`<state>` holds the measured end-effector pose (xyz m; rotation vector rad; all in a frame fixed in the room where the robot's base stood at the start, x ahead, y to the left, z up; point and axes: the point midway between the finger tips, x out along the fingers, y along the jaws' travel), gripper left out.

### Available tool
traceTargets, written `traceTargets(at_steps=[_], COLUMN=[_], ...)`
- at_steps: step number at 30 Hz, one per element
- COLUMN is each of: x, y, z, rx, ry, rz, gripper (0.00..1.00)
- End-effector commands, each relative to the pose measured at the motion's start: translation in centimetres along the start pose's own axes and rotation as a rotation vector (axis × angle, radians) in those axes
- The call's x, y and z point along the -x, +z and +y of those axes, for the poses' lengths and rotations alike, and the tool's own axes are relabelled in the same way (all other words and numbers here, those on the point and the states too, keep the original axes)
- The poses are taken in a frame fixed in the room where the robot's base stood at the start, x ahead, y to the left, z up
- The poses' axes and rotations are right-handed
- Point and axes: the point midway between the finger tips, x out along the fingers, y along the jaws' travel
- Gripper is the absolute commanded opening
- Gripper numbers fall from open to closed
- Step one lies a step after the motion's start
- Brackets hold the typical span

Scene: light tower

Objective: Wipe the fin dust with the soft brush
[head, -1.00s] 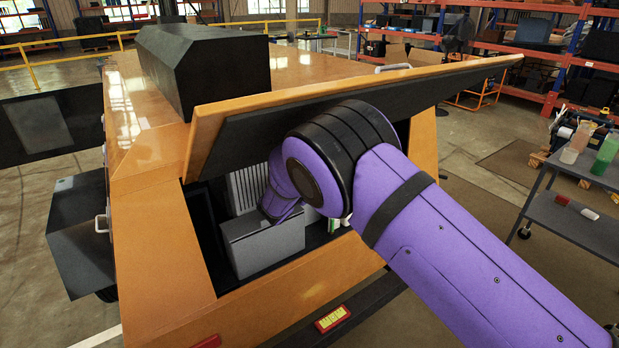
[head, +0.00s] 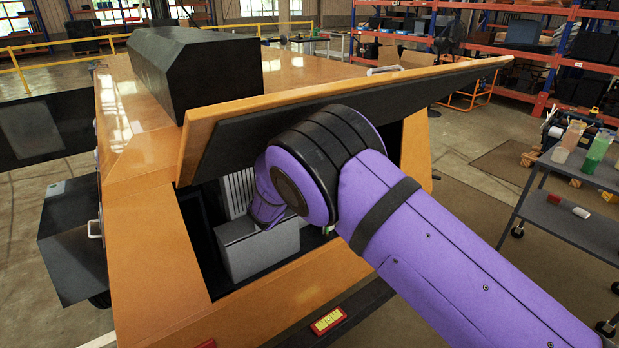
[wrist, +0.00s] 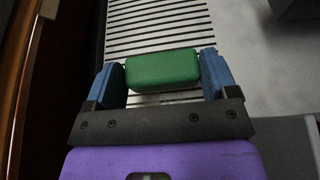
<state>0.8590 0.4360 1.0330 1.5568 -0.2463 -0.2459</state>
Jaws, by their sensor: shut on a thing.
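In the wrist view, my gripper (wrist: 163,82) is shut on a green-backed block, the soft brush (wrist: 162,68), with one blue finger on each side. The brush's bristles are hidden under its back. It is over the lower part of the fin panel (wrist: 158,31), a pale face with dark parallel slots. I cannot tell whether the brush touches the fins. I cannot make out the dust clearly. In the head view, part of the fin panel (head: 237,192) shows inside the open bay; my gripper and the brush are hidden behind my purple arm.
A raised orange hatch (head: 340,101) hangs over my arm. A grey box (head: 258,247) sits in front of the fins, low in the bay. The orange bay frame (head: 150,250) borders the opening on the left. A grey cart (head: 572,222) with bottles stands at right.

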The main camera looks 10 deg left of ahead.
Motion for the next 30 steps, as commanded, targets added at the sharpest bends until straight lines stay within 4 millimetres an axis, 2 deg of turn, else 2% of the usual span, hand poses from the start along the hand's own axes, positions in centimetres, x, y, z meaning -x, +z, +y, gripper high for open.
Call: traceTargets(at_steps=[7, 30], x=[0.7, 4.7], y=[-0.3, -2.2], z=[0.0, 0.0], rx=[0.000, -0.001], ry=[0.001, 0.000], rz=[0.000, 0.002], gripper=[0.55, 0.55])
